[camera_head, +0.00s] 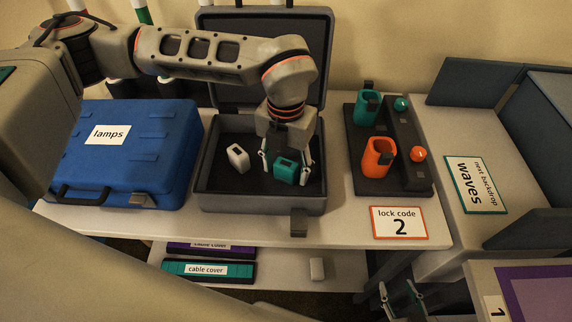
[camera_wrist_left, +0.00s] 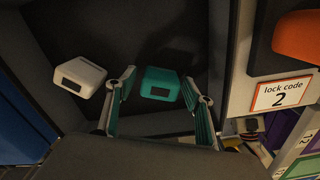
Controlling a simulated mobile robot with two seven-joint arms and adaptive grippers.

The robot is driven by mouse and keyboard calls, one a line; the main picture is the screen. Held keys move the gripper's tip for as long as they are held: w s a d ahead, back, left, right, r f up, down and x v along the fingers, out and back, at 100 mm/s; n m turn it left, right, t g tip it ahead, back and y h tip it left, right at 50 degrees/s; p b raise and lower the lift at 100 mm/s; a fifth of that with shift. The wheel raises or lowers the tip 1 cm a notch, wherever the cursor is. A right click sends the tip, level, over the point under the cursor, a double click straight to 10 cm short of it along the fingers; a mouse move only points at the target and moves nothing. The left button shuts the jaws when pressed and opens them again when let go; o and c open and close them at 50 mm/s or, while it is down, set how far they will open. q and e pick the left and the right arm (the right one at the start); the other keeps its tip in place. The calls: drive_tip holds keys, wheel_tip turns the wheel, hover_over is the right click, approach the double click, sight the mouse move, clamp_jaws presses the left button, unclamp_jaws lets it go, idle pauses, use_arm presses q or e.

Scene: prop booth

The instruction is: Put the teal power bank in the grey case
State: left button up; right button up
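The grey case (camera_head: 207,187) stands open on the table with its lid (camera_head: 318,60) raised at the back. The teal power bank (camera_head: 286,167) is inside, in the right half. My left gripper (camera_head: 284,166) reaches down into the case with a finger on either side of it. In the left wrist view the teal power bank (camera_wrist_left: 160,84) sits between the spread fingertips (camera_wrist_left: 160,78), with a gap at the left finger. Whether it rests on the case floor is hard to tell. My right gripper (camera_head: 398,290) is low at the front right, open and empty.
A white power bank (camera_head: 238,157) lies in the case's left half. A blue lamps case (camera_head: 130,165) stands left of it. Right of it are a dark rack (camera_head: 403,182) with teal and orange holders and a lock code 2 card (camera_head: 400,223). A lower shelf (camera_head: 340,268) holds cable cover boxes.

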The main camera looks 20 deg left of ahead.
sight(286, 164)
use_arm(q)
drive_tip(key=shift+r, duration=0.15)
wheel_tip(286, 164, up, 12)
idle(0.7)
drive_tip(key=shift+p, duration=0.3)
